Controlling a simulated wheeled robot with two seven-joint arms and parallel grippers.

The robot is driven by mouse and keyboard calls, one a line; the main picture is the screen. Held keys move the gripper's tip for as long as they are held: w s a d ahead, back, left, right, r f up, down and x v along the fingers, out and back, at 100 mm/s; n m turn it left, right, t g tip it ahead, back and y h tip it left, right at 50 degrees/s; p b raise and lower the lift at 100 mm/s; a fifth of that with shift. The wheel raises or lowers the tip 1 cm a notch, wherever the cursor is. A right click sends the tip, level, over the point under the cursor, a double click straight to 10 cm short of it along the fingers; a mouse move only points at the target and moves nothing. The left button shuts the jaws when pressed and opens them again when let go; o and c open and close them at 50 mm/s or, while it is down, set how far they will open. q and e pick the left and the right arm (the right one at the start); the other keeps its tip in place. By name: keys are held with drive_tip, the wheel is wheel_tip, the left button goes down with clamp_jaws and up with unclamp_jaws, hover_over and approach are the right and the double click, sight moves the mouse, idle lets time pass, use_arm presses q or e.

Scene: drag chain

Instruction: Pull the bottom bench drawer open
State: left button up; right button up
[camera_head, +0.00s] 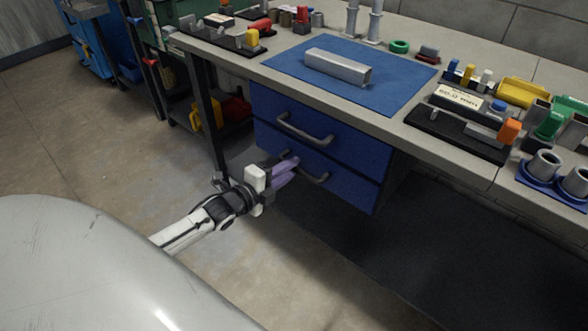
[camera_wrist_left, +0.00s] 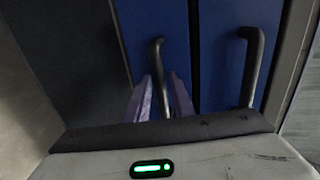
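The bottom bench drawer (camera_head: 347,188) is a blue front under the workbench, and it looks closed, level with the top drawer (camera_head: 345,138). Its dark bar handle (camera_head: 318,178) also shows in the left wrist view (camera_wrist_left: 156,58). My left gripper (camera_head: 291,167) is at the left part of this handle. In the left wrist view its purple fingers (camera_wrist_left: 162,92) stand apart, one on each side of the handle bar, with gaps visible. Part of the handle is hidden behind the fingers in the head view. My right gripper is not in view.
The top drawer's handle (camera_head: 304,132) is just above my left gripper. A bench leg (camera_head: 207,115) stands to the left. The bench top holds a blue mat (camera_head: 390,92), a metal channel (camera_head: 338,68) and many small parts. The floor before the drawers is clear.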

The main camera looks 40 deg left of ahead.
use_arm(q)
drive_tip(key=shift+x, duration=1)
drive_tip(key=shift+d, duration=0.1)
drive_tip(key=shift+c, duration=0.2)
clamp_jaws()
drive_tip(key=shift+s, duration=0.1)
